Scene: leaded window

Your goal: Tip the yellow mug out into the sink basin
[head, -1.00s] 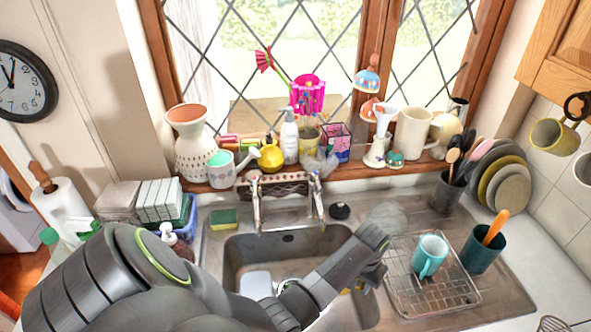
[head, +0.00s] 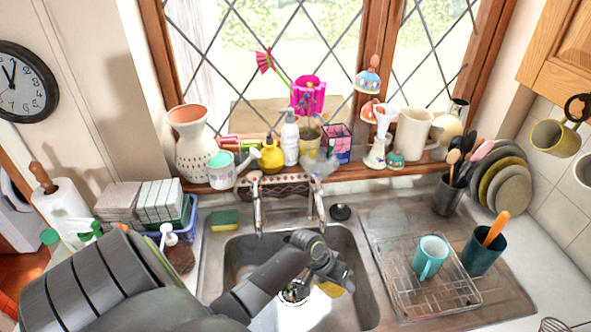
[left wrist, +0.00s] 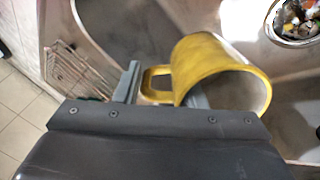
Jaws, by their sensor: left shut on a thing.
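The yellow mug (head: 331,289) is held by my left gripper (head: 343,277) over the right part of the sink basin (head: 350,240); my gripper covers most of it in the head view. In the left wrist view the mug (left wrist: 205,62) shows clearly, with its handle between the two fingers of my left gripper (left wrist: 162,82). The mug looks tilted, its mouth facing the lower right of that picture. I cannot tell what is in it. My right gripper is not in view.
A drain strainer with scraps (head: 295,292) lies in the basin, beside the mug. The tap (head: 258,205) stands behind the basin. A wire rack (head: 455,290) with a turquoise mug (head: 430,256) is to the right. Another yellowish mug (head: 553,139) hangs at the far right.

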